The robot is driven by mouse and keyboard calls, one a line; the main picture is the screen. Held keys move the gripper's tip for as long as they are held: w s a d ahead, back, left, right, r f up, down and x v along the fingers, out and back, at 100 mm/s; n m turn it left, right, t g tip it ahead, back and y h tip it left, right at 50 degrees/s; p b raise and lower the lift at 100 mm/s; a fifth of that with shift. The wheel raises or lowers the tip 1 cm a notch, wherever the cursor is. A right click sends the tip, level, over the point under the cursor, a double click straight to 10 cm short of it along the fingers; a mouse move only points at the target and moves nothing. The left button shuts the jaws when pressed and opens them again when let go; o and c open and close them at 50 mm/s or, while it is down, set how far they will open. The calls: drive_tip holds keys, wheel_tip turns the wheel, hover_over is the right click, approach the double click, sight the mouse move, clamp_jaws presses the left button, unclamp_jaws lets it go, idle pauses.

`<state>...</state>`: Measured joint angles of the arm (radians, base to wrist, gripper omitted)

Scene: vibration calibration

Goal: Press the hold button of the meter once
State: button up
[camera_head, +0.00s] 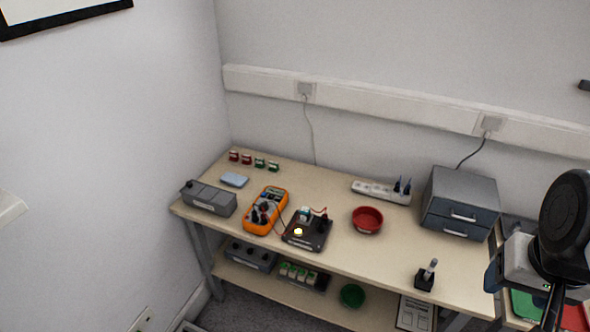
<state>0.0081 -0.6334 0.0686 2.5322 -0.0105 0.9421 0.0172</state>
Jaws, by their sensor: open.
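The meter (266,211) is an orange handheld multimeter lying on the workbench, left of centre, with its long side running toward the back. Dark plugs and leads lie over its front part. Its hold button is too small to make out. A dark test unit (307,232) with a lit yellowish lamp stands just right of the meter, and a lead runs between them. Part of my arm (566,225) shows at the right edge, well away from the meter. I cannot make out my gripper's fingers there.
A grey box (209,198) stands left of the meter, near a pale blue pad (234,180). A red bowl (367,219), a power strip (381,191), a drawer unit (459,203) and a small black stand (425,279) are to the right. The bench front is mostly clear.

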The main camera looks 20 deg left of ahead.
idle(0.4)
clamp_jaws()
idle(1.6)
